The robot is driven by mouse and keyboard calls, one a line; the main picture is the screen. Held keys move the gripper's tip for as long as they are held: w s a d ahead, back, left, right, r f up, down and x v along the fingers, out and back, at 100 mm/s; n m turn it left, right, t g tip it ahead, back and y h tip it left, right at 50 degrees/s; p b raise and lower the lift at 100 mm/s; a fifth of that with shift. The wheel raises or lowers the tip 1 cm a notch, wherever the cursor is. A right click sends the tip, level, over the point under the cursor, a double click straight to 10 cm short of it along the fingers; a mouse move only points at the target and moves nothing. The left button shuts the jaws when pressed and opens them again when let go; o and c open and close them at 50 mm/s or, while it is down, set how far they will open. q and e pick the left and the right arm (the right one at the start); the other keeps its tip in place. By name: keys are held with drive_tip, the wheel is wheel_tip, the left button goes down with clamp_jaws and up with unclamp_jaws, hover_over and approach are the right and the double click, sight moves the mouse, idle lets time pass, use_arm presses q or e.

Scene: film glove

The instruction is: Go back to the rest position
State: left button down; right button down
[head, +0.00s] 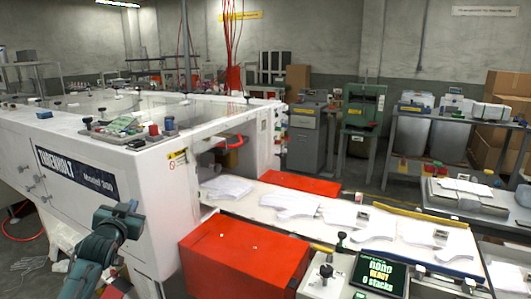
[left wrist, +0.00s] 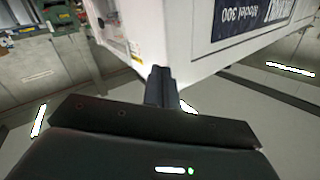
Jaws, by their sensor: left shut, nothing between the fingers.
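My left arm comes in at the lower left of the head view. Its gripper (head: 120,210) is raised in front of the white machine (head: 95,150) and stands apart from other objects. In the left wrist view the two dark fingers (left wrist: 161,75) are together with nothing between them, and the machine's white side (left wrist: 190,40) lies beyond them. My right gripper is in neither view.
A red box (head: 235,255) stands in front of the machine. White glove-shaped sheets (head: 295,205) lie along the conveyor (head: 265,190). A small display (head: 380,273) reads "READY" and "0 stacks". A shelf of bins (head: 430,125) stands at the back right.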

use_arm(q)
drive_tip(key=s+d+f+m+g+h, duration=0.1)
drive_tip(key=s+d+f+g+h, duration=0.1)
drive_tip(key=s+d+f, duration=0.55)
drive_tip(key=s+d+f+m+g+h, duration=0.1)
drive_tip(key=s+d+f, duration=0.3)
drive_tip(key=s+f, duration=0.65)
drive_tip(key=s+d+f+g, duration=0.1)
drive_tip(key=s+d+f, duration=0.1)
drive_tip(key=s, duration=0.5)
drive_tip(key=s+d+f+n+g+h, duration=0.1)
drive_tip(key=s+d+f, duration=0.2)
drive_tip(key=s, duration=0.4)
drive_tip(key=s+d+f+g+h, duration=0.1)
drive_tip(key=s+d+f, duration=0.2)
drive_tip(key=s+d, duration=0.2)
drive_tip(key=shift+s, duration=1.25)
